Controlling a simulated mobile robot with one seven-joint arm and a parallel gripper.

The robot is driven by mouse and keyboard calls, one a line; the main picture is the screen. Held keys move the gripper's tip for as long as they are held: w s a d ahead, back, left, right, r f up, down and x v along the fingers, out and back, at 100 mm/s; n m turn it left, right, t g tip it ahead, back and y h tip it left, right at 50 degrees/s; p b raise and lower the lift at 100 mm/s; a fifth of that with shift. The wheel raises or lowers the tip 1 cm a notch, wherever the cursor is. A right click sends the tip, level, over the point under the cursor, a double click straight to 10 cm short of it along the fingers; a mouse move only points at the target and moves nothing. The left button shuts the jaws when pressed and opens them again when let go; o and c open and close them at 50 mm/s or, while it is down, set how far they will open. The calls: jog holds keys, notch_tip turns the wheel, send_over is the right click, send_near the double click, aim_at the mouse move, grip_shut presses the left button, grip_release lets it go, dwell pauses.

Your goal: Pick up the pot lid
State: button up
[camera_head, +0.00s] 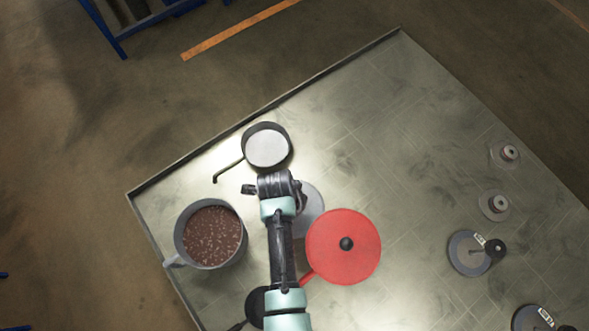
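A round red lid-like disc (358,265) with a black knob in its middle lies on the metal table, right of my arm. A short red handle sticks out at its lower left, so I cannot tell whether a pan is under it. A pale grey round piece (313,208) lies partly hidden under my arm, and I cannot tell whether it is a lid. My gripper (272,188) is above the table, left of the grey piece and up and left of the red disc. My wrist covers much of it, so its opening is unclear.
A grey pot (183,232) with brown contents stands left of my arm. A small pan (248,138) stands just beyond my gripper. A dark pan (254,308) is partly hidden by my arm. Several discs, one a flap disc (461,257), lie along the right side. The table's upper middle is clear.

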jog(key=shift+f, duration=0.2)
grip_shut()
dwell(0.3)
jog(key=shift+w+r+b, duration=0.15)
jog(key=shift+b, duration=0.2)
